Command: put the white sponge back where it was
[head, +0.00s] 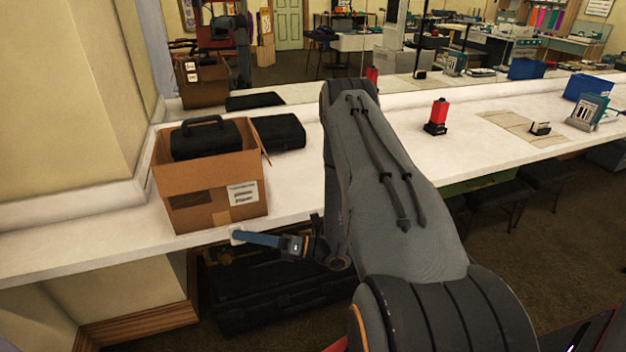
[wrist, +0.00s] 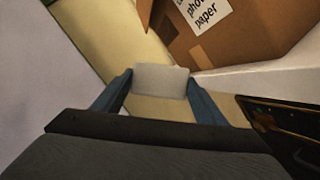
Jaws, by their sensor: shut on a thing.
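The white sponge (wrist: 160,81) is a small pale block between the two blue fingers of my gripper (wrist: 160,92) in the wrist view. My gripper is shut on it. In the head view the sponge (head: 237,237) shows as a small white bit at the tip of my gripper (head: 243,238), just in front of the counter's front edge and below the cardboard box. The sponge appears held in the air, apart from the box. Most of it is hidden by the fingers in the head view.
An open cardboard box (head: 212,185) with a black case (head: 206,138) in it stands on the white counter (head: 295,188). Another black case (head: 278,131) lies behind it. A dark case (head: 275,292) lies under the counter.

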